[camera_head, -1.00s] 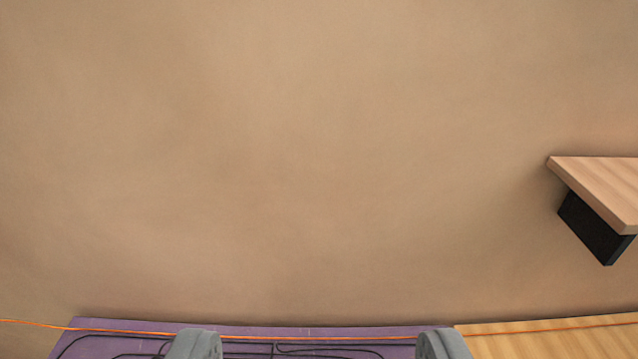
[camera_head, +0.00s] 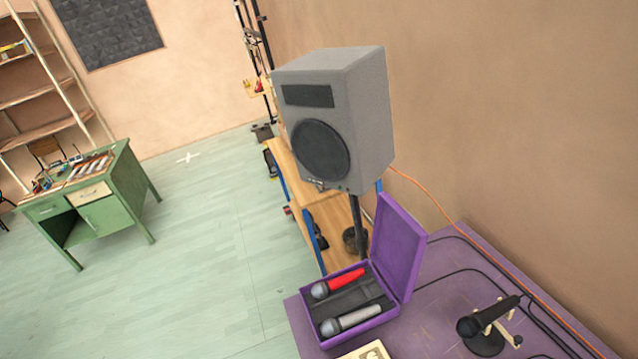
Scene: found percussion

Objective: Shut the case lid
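The purple case (camera_head: 384,316) stands open on a purple table (camera_head: 435,325) at the bottom middle of the head camera view. Its lid (camera_head: 398,247) is raised, roughly upright, on the wall side of the case. Inside the case lie a microphone with a red handle (camera_head: 346,281) and one with a grey handle (camera_head: 360,317), in dark padding. My gripper is outside the picture now, so whether it is open or shut does not show.
A grey speaker (camera_head: 360,110) on a black pole stands just behind the case. A black microphone on a stand (camera_head: 488,324) and dark cables lie right of the case. A wooden shelf unit (camera_head: 335,220) is behind. Green floor (camera_head: 205,250) is clear at left, before a green desk (camera_head: 125,190).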

